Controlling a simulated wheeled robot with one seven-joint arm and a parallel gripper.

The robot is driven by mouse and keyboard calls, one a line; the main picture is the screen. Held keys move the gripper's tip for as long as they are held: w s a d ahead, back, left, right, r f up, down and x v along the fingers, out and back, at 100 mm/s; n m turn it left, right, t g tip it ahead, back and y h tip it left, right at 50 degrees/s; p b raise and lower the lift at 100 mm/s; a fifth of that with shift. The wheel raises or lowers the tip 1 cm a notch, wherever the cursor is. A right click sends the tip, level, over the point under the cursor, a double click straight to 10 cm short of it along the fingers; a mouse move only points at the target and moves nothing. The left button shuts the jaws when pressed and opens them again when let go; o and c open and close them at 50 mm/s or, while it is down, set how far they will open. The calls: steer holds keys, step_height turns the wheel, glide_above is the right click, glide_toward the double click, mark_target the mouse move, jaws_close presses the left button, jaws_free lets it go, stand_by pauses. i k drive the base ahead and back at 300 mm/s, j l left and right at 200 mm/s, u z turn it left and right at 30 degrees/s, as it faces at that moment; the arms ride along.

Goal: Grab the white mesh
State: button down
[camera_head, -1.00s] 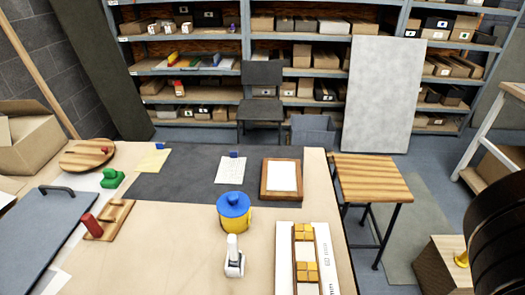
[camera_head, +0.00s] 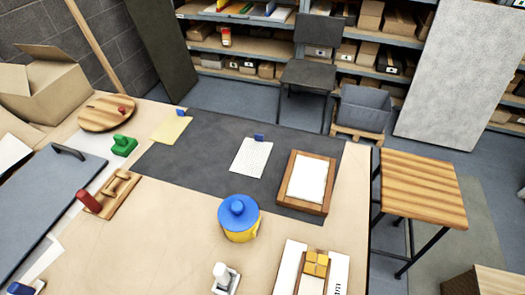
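A white sheet (camera_head: 251,157) with a fine speckled or grid-like pattern lies on the dark mat (camera_head: 195,160), with a small blue block (camera_head: 259,137) at its upper edge. It is the thing that looks most like a mesh. A second, plain white sheet (camera_head: 308,179) lies in a brown wooden frame (camera_head: 293,205) to its right. Its surface is too small to tell whether it is mesh. Both lie flat and uncovered. My gripper is not in view.
A blue-lidded yellow pot (camera_head: 238,212) stands in front of the sheets. A white upright tool (camera_head: 222,278) and a white board with yellow blocks (camera_head: 316,263) are near the front. A wooden stool (camera_head: 422,185) stands right of the table. Bare tabletop (camera_head: 160,235) lies front left.

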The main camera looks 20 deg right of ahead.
mark_target(251, 160)
steer(key=i+l+z, duration=0.3)
steer(key=i+l, duration=0.15)
steer(key=i+l+z, duration=0.25)
steer(key=i+l, duration=0.25)
